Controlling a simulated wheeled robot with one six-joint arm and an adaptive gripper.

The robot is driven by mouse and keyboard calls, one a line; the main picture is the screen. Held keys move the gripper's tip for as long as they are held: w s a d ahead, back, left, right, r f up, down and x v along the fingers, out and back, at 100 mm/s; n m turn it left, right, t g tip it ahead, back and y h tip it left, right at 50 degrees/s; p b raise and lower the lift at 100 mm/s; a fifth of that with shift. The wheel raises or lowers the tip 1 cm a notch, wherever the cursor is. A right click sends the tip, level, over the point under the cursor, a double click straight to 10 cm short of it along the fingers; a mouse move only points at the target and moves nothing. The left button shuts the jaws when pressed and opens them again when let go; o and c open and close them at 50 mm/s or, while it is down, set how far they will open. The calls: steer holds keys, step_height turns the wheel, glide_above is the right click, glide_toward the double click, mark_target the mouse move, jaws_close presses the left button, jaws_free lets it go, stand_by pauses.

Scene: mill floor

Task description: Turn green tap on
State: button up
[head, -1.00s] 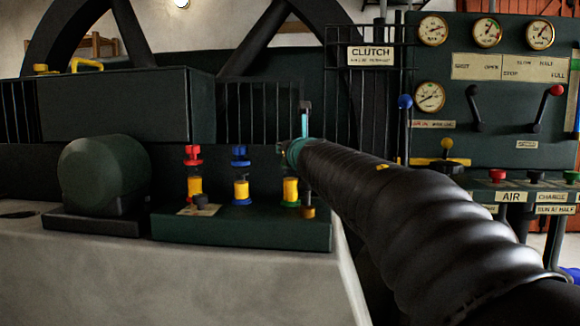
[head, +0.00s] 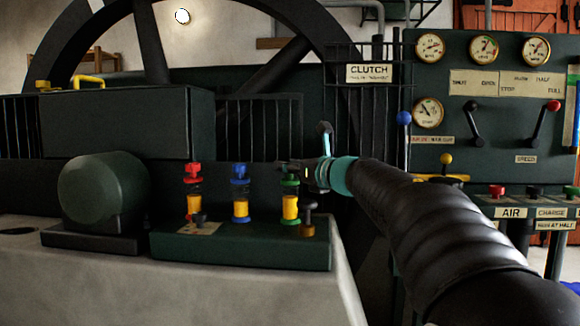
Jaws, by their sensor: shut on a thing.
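The green tap (head: 290,181) is the rightmost of three coloured taps on yellow-banded glass fittings, on a dark green block. My gripper (head: 292,168) comes in from the right, its jaws shut on the green tap's top. The finger contact is small and dark, so exact finger placement is hard to see. The tap's yellow lower band (head: 290,207) shows below it.
A red tap (head: 193,170) and a blue tap (head: 239,171) stand left of the green one. A brass fitting with a dark knob (head: 308,218) stands close on its right. A large flywheel (head: 150,40) is behind; a gauge panel (head: 470,150) is at right.

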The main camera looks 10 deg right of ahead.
steer(key=shift+f, duration=0.1)
steer(key=o, duration=1.2)
steer(key=shift+c, duration=0.2)
steer(key=v, duration=1.2)
